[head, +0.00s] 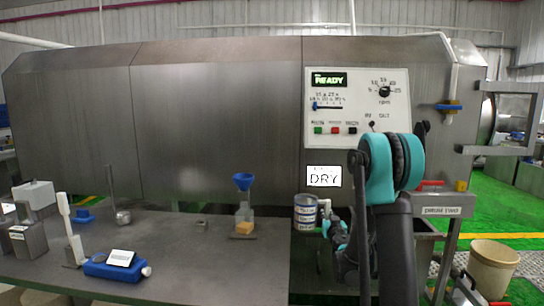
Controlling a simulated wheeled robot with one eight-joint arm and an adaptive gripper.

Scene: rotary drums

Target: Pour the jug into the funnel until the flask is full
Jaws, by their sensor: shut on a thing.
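A blue funnel (244,181) sits in the top of a clear flask (244,212), which stands upright on the grey bench with a yellow-orange block at its base. The liquid level in the flask is too small to tell. The jug (306,213), a grey-white cylinder with markings, is upright to the right of the funnel and flask, apart from them, near the bench's right end. My gripper (326,209) is at the jug's right side and shut on it. The fingertips are small and partly hidden by my arm.
The grey bench (190,265) has free room in front of the flask. Behind is the large steel drum housing (215,120) with a control panel (356,108). A beige bucket (490,270) is at right.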

